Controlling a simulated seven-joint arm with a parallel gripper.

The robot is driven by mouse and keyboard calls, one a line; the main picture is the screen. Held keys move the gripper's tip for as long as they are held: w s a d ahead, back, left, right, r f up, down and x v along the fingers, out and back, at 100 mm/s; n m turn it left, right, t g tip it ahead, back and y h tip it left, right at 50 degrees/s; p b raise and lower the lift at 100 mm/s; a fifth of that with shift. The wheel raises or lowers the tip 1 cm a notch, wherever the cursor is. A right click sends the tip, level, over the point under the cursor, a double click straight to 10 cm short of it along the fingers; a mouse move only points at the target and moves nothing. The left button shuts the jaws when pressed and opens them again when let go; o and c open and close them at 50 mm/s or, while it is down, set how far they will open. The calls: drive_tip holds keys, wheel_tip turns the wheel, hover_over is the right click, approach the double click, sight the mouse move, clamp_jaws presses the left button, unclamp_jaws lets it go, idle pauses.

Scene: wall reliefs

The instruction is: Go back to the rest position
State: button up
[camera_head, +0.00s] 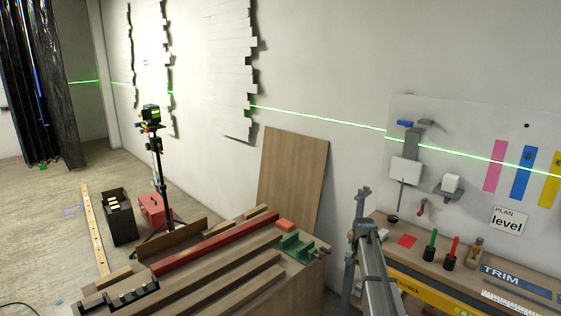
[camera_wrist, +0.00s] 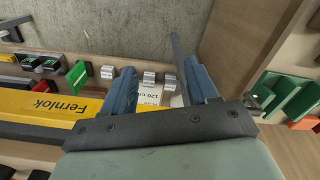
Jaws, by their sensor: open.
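My gripper (camera_wrist: 162,82) shows in the wrist view with its two blue fingers spread apart. It is open, and nothing is clamped between the fingers. Past the gap lie a white label with print (camera_wrist: 150,94) and small grey metal blocks, one of them (camera_wrist: 150,78) near the middle. A yellow level marked Fernlok (camera_wrist: 50,104) lies to the left of the fingers. A green clamp (camera_wrist: 295,98) is to the right of them. I cannot clearly make out my gripper's fingers in the head view.
The head view shows a stepped wooden bench with a red bar (camera_head: 215,243) and the green clamp (camera_head: 297,246). The yellow level (camera_head: 425,290) lies by the right shelf, with red (camera_head: 451,254) and green (camera_head: 431,246) markers. A laser tripod (camera_head: 157,165) stands behind.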

drive_tip(key=s+a+f+n, duration=0.2)
drive_tip(key=s+a+f, duration=0.25)
drive_tip(key=s, duration=0.55)
drive_tip(key=s+a+f+n, duration=0.1)
drive_tip(key=s+a+f, duration=0.3)
drive_tip(key=s, duration=0.6)
drive_tip(key=s+a+f+n, duration=0.25)
drive_tip(key=s+f, duration=0.35)
drive_tip(key=s, duration=0.4)
drive_tip(key=s+f+g, duration=0.3)
drive_tip(key=s+f, duration=0.7)
drive_tip(key=s, duration=0.4)
drive_tip(key=s+f+g, duration=0.3)
drive_tip(key=s+f, duration=0.7)
drive_tip(key=s, duration=0.4)
drive_tip(key=shift+s+a+f+g, duration=0.2)
drive_tip(key=shift+s+f+g, duration=0.1)
drive_tip(key=shift+g, duration=0.1)
drive_tip(key=shift+o, duration=0.5)
